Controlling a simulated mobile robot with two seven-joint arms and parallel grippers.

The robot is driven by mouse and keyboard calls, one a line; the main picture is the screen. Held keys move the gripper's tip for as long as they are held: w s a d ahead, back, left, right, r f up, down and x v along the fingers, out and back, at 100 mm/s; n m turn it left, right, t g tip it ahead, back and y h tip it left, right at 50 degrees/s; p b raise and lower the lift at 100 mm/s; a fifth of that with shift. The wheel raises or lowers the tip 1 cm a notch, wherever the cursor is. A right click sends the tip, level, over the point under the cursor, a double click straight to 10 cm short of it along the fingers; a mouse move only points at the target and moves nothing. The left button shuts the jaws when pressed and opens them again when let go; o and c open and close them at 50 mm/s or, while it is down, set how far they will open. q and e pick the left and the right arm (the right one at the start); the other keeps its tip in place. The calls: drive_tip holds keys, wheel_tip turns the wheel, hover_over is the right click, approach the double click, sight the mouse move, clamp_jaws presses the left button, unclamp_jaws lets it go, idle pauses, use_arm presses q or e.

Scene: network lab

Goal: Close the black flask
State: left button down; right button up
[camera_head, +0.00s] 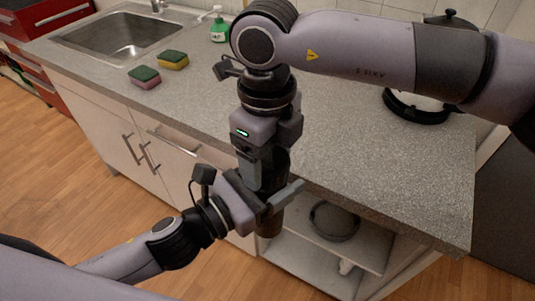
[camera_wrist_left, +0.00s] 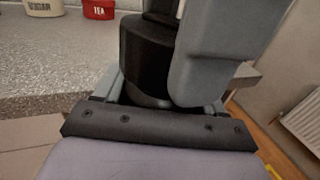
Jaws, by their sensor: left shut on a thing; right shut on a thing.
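The black flask (camera_wrist_left: 147,58) stands roughly upright in the left wrist view, a dark cylinder with a narrower dark part at its top. In the head view its dark lower end (camera_head: 270,224) shows below my grippers, in front of the counter edge. My left gripper (camera_head: 268,203) is shut around the flask from the lower left. My right gripper (camera_head: 262,172) points down from above and is shut on the flask's upper part; one grey finger (camera_wrist_left: 215,55) covers its right side in the wrist view. The seam between cap and body is hidden.
The grey counter (camera_head: 350,155) is behind my grippers. On it are two sponges (camera_head: 145,77), a green soap bottle (camera_head: 219,27), a sink (camera_head: 125,36) and a dark round lidded pan (camera_head: 415,107). An open shelf (camera_head: 325,250) below holds a pot (camera_head: 335,221).

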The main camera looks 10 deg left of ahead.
drive_tip(key=m, duration=1.4)
drive_tip(key=shift+w+m, duration=0.1)
drive_tip(key=shift+m, duration=0.2)
drive_tip(key=m, duration=0.6)
drive_tip(key=shift+d, duration=0.1)
drive_tip(key=m, duration=0.3)
drive_tip(key=shift+m, duration=0.3)
drive_tip(key=m, duration=0.4)
drive_tip(key=o, duration=1)
drive_tip(key=shift+o, duration=0.2)
